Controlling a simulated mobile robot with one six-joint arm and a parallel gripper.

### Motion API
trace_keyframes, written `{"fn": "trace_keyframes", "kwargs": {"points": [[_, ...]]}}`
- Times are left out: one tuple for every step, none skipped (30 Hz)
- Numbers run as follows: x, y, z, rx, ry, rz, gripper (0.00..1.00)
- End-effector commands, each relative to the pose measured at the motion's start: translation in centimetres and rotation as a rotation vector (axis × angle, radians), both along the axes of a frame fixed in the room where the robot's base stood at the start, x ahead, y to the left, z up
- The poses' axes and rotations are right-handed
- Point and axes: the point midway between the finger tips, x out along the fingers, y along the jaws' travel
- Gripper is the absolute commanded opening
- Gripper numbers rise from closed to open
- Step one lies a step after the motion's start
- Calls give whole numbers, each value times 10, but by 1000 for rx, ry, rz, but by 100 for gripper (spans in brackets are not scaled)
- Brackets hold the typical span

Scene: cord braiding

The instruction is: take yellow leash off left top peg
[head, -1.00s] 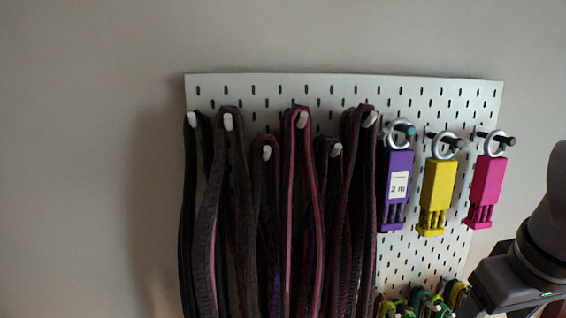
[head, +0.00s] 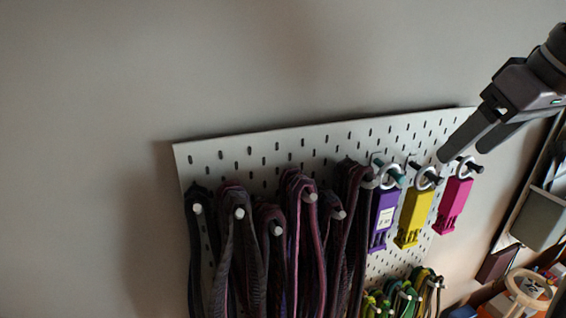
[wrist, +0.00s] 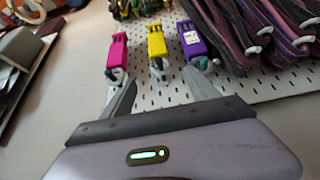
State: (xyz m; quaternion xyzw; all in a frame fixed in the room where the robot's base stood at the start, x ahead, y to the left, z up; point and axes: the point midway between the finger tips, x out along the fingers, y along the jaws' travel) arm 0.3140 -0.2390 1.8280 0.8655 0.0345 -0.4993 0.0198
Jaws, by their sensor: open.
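The yellow leash (head: 414,215) is a yellow block hung by a metal ring (head: 427,177) on a dark-tipped peg of the pegboard, between a purple one and a pink one. It also shows in the wrist view (wrist: 156,43), upside down, ring nearest me. My gripper (head: 462,153) is open and empty, above and to the right of the yellow leash's ring in the head view. In the wrist view its fingers (wrist: 160,82) point toward the hanging row, with the yellow leash between their directions. I cannot tell the remaining distance to the board.
A purple block (head: 382,218) and a pink block (head: 453,204) hang close on either side. Dark striped cords (head: 240,262) crowd the pegboard (head: 260,138) at left. Green and yellow cords (head: 400,300) hang below. A grey box (head: 540,218) stands at right. Bare wall above is clear.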

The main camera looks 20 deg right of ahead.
Motion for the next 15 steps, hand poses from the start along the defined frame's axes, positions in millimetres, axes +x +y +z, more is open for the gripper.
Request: {"fn": "trace_keyframes", "kwargs": {"points": [[8, 2, -21, 3, 2, 5, 69], [13, 2, -29, 2, 3, 5, 69], [19, 3, -39, 4, 2, 5, 69], [23, 3, -46, 4, 3, 3, 69], [27, 4, -53, 3, 2, 4, 69], [32, 4, -60, 3, 2, 3, 69], [35, 4, -66, 2, 3, 2, 69], [38, 4, -70, 2, 2, 2, 69], [41, 4, -74, 2, 1, 1, 69], [43, 4, -76, 2, 2, 1, 69], [44, 4, -78, 1, 2, 1, 69], [47, 4, -81, 1, 2, 1, 69], [51, 5, -85, 2, 2, 1, 69], [55, 6, -89, 3, 2, 3, 69], [62, 6, -94, 2, 3, 2, 69]]}}
